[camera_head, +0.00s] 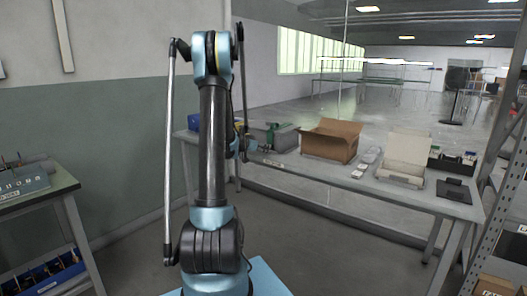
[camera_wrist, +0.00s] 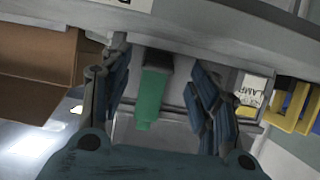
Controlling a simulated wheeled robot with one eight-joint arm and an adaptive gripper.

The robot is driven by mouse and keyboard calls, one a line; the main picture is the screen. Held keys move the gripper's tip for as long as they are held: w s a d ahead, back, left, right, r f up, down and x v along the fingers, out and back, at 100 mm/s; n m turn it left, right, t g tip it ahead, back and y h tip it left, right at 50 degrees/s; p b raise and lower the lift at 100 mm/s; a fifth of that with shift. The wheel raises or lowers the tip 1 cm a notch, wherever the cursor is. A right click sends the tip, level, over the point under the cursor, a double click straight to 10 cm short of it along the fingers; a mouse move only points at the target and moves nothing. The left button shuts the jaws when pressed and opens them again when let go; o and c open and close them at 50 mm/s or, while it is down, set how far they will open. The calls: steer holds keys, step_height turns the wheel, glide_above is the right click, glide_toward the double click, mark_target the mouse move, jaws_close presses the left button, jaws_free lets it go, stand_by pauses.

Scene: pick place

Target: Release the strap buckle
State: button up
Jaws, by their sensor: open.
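In the wrist view, my gripper (camera_wrist: 158,62) is open, with one blue finger on each side of a green piece (camera_wrist: 150,95) that has a dark end (camera_wrist: 158,60). Gaps show between the piece and both fingers, and I see nothing clamped. I cannot make out a strap or tell whether this piece is the buckle. In the head view, my gripper (camera_head: 247,147) is small and partly hidden behind my arm, at the left part of the long table (camera_head: 330,174). Green items (camera_head: 271,135) stand close to its right.
An open cardboard box (camera_head: 331,140) stands right of the green items; its brown side (camera_wrist: 35,60) fills the wrist view's left. An open pale case (camera_head: 403,157) and a dark flat item (camera_head: 455,191) lie farther right. A yellow-and-white box (camera_wrist: 253,92) is right of my fingers.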

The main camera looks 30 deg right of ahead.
steer(key=shift+x, duration=1.65)
steer(key=shift+c, duration=0.3)
steer(key=c, duration=1)
